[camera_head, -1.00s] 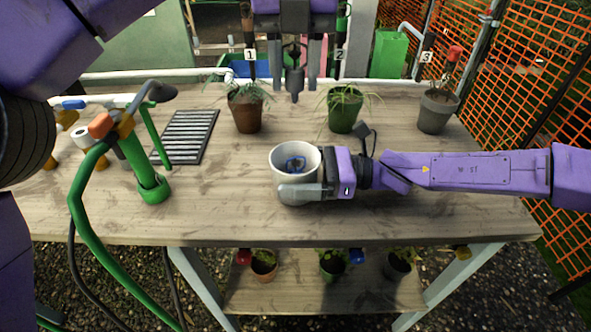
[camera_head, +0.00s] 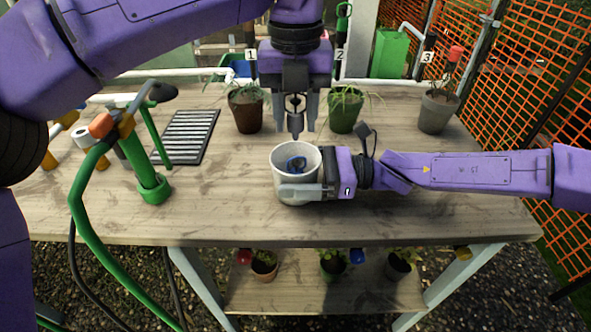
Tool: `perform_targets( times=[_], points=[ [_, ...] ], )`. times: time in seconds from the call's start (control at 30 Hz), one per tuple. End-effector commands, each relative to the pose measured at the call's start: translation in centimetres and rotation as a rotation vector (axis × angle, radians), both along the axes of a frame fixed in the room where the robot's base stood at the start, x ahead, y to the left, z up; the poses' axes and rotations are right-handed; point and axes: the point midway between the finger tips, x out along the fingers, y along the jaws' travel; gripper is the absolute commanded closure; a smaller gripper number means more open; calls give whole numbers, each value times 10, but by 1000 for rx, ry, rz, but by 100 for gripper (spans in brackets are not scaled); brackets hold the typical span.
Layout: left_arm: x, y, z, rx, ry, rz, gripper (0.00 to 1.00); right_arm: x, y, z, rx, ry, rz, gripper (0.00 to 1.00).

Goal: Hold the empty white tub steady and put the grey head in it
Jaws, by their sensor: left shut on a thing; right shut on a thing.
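The white tub (camera_head: 283,178) stands upright on the table, a little right of centre. My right gripper (camera_head: 302,190) comes in from the right and is shut on the tub, with one finger across its near side. The other finger is hidden. A small blue and dark shape (camera_head: 297,163) shows inside the tub; I cannot tell what it is. My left gripper (camera_head: 296,112) points down above and just behind the tub. It is shut on the small grey head (camera_head: 296,123), which hangs with its narrow end down, apart from the tub.
Potted plants stand behind: a brown pot (camera_head: 248,116), a green pot (camera_head: 343,115) and a grey pot (camera_head: 434,114). The wooden table's front (camera_head: 220,220) is clear.

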Motion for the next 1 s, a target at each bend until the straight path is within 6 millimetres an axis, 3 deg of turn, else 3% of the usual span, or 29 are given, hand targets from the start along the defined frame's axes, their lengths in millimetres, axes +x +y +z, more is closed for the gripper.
perform_targets(
  times=[0.5, 0.53, 0.6, 0.87, 1.0],
  points=[
    [0, 0, -37, 0, 1, 0, 89, 0, 0, 0, 0, 0, 0, 41],
    [0, 0, -36, 0, -1, 0, 54, 0, 0, 0, 0, 0, 0, 41],
    [0, 0, -36, 0, -1, 1, 31, 0, 0, 0, 0, 0, 0, 41],
    [0, 0, -36, 0, -1, 1, 31, 0, 0, 0, 0, 0, 0, 41],
    [1, 0, -23, 1, -5, 2, 31, 0, 0, 0, 0, 0, 0, 41]
  ],
)
